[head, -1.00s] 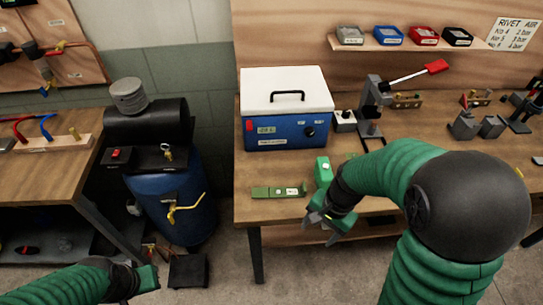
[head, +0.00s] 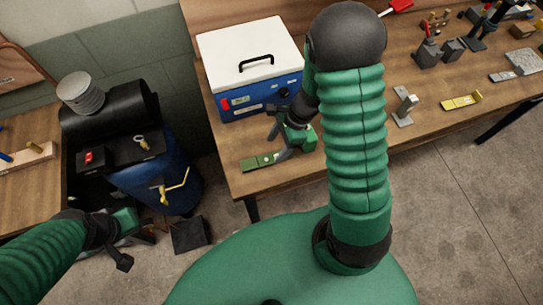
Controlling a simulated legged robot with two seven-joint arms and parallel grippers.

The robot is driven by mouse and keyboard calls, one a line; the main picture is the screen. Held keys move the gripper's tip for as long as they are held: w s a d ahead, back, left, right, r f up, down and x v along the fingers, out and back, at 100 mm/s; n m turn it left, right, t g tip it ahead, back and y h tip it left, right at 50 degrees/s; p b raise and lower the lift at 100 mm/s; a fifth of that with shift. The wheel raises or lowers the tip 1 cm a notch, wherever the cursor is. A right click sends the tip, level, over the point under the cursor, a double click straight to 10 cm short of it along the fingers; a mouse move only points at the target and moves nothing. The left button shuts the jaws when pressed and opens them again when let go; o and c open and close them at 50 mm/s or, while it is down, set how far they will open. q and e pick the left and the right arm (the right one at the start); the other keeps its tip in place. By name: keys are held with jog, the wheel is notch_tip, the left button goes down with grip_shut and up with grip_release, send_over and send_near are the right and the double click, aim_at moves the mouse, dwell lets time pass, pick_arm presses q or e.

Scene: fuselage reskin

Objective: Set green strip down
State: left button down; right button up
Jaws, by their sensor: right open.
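The green strip (head: 262,161) lies flat on the workbench (head: 240,185), close to its front left corner, with a pale label on it. My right gripper (head: 276,143) is open just above and beside the strip's right end. Its fingers are apart with nothing visible between them; I cannot tell whether one touches the strip. My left gripper (head: 133,252) hangs low at the left, off the bench, with its fingers apart and empty.
A blue box with a white lid (head: 250,55) stands behind the strip. A blue barrel (head: 165,185) with black equipment stands left of the bench. A yellow part (head: 461,101) and a small grey stand (head: 404,106) are on the right. My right arm hides the bench middle.

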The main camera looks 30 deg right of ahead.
aim_at(267, 159)
jog(key=x, duration=0.5)
jog(key=shift+s+a+f, duration=0.15)
jog(key=shift+a, duration=0.2)
jog(key=shift+f, duration=0.15)
jog(key=shift+d, duration=0.1)
grip_shut()
